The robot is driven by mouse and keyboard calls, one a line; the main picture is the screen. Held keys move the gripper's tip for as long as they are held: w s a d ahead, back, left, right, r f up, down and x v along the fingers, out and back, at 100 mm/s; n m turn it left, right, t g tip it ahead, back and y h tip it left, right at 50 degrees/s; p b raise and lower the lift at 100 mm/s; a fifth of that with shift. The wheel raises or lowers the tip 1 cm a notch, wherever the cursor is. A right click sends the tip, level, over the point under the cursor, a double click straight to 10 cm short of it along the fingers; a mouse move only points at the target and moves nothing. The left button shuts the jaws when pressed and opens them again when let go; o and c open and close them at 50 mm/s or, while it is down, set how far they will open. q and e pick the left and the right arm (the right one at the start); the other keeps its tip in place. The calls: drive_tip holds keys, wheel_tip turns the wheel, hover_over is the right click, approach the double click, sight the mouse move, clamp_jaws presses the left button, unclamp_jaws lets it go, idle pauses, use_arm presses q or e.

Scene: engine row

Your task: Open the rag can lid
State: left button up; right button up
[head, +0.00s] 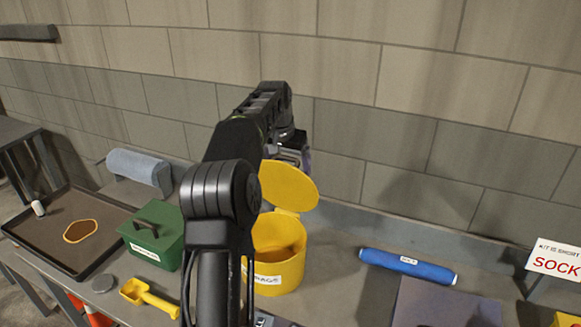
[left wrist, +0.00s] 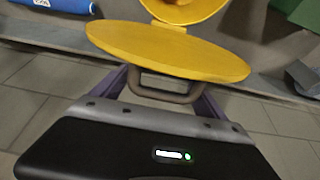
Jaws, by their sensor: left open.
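The yellow rag can (head: 278,250) stands on the bench with its mouth uncovered; part of it is hidden behind my arm. Its round yellow lid (head: 290,186) is raised and tilted up above the can's back rim. My left gripper (head: 293,153) is behind and above the lid, partly hidden. In the left wrist view the lid (left wrist: 165,50) lies just beyond the fingers, and its brownish loop handle (left wrist: 165,88) sits between the two open purple fingers. A bit of the can (left wrist: 190,10) shows past the lid. My right gripper is not in view.
A green box (head: 155,237), a dark tray (head: 65,235), a yellow scoop (head: 148,297) and a grey roll (head: 139,167) lie left of the can. A blue roll (head: 408,266) lies to the right. A block wall (head: 420,90) rises behind the bench.

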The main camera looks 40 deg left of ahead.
use_arm(q)
drive_tip(key=v, duration=0.6)
drive_tip(key=shift+r+b, duration=0.35)
drive_tip(key=shift+d, duration=0.15)
